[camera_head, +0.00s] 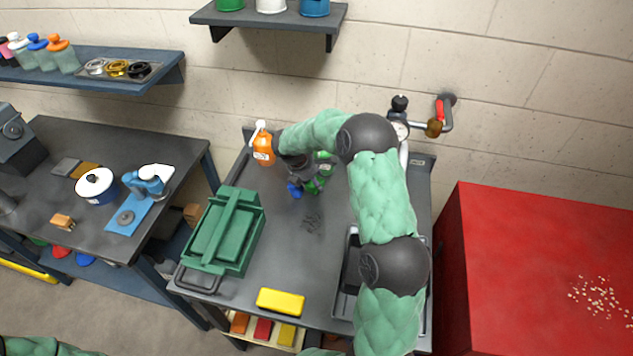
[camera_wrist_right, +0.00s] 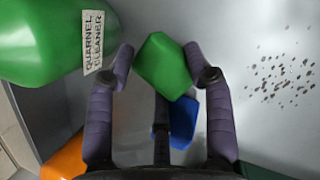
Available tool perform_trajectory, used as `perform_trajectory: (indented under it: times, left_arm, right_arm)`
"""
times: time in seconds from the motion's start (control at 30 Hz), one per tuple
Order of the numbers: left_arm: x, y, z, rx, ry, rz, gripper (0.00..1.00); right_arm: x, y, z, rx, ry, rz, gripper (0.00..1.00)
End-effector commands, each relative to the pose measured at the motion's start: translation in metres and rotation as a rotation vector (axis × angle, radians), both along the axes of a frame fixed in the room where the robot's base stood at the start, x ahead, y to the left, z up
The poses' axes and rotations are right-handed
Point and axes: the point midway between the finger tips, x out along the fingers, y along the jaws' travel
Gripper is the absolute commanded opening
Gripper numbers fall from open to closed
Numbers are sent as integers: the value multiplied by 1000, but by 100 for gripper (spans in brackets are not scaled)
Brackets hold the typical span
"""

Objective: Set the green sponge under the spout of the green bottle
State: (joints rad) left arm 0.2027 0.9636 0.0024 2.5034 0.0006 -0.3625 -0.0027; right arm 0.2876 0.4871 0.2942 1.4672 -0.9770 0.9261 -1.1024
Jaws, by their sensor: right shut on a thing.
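The green sponge (camera_wrist_right: 163,66) is between the two fingers of my right gripper (camera_wrist_right: 170,70) in the wrist view, and the gripper is shut on it. In the head view the sponge (camera_head: 313,187) shows below my dark gripper (camera_head: 303,182) over the grey bench. In the head view the bottle (camera_head: 326,168) is mostly hidden behind my gripper and arm. Its spout cannot be made out. My left gripper is out of view.
A blue sponge (camera_wrist_right: 183,122) is just beside the green one. An orange bottle (camera_head: 263,150) stands at the back left of the bench. A green toolbox (camera_head: 225,235) and a yellow sponge (camera_head: 281,301) are nearer the front. Dark specks (camera_head: 312,222) lie mid-bench.

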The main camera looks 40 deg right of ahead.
Motion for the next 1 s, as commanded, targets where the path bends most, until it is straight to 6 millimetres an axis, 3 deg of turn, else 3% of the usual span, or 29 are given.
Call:
perform_trajectory:
  times: [0.17,0.97,1.0]
  left_arm:
    - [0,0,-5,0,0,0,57]
    - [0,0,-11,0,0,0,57]
    - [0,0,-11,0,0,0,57]
  right_arm:
    - [-2,-11,-18,4,6,2,24]
    - [-5,-10,-36,10,15,1,23]
    - [-5,-10,-36,11,14,1,63]
